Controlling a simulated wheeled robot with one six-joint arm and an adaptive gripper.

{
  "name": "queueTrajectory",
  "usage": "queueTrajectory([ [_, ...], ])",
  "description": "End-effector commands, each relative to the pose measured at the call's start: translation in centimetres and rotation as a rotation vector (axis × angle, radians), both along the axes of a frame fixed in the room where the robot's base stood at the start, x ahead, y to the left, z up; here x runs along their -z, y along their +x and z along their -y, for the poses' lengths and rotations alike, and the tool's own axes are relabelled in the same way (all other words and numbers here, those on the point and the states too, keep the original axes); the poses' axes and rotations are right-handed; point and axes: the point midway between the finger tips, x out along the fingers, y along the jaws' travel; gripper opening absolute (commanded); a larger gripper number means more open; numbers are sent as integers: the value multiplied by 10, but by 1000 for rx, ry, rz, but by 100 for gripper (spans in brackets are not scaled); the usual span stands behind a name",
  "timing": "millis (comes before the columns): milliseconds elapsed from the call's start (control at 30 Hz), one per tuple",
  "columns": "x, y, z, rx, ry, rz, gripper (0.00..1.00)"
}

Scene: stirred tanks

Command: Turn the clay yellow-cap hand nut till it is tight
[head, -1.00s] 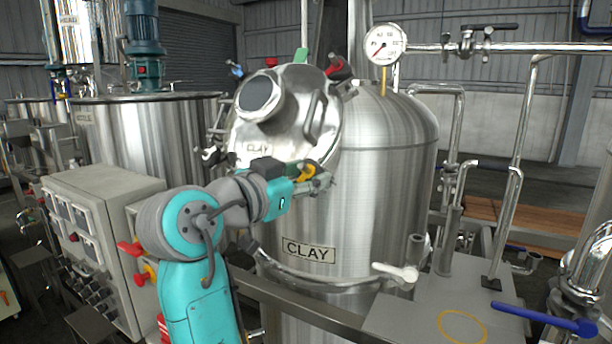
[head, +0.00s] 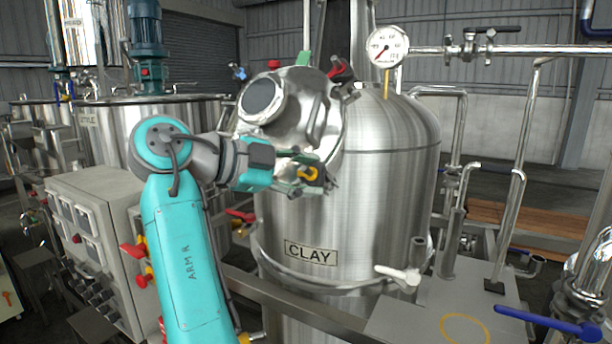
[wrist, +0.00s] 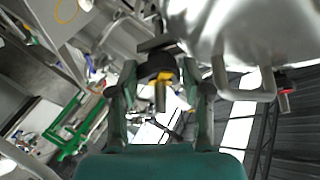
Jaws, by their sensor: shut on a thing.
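The clay tank (head: 345,215) is a steel vessel with a CLAY plate and a tilted round manway lid (head: 305,115) with a sight glass. The yellow-cap hand nut (head: 312,173), dark with a yellow cap, is at the lid's lower right edge. My gripper (head: 318,176) reaches it from the left and is shut on it. In the wrist view the nut's yellow middle and stud (wrist: 161,92) show between my two fingers (wrist: 163,82). The finger contact is partly hidden in the head view.
Red (head: 341,68), green (head: 303,58) and blue (head: 238,72) hand nuts sit round the lid. A pressure gauge (head: 388,46) stands on the tank top. A grey control box (head: 95,225) is at left, a pipe with a valve (head: 470,45) at right.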

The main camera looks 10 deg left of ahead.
Motion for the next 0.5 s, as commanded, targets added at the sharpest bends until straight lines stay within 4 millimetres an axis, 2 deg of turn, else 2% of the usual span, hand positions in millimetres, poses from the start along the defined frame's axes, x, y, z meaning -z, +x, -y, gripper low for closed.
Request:
queueTrajectory([
  [500, -2, 2, 0, 156, 237, 83, 13],
])
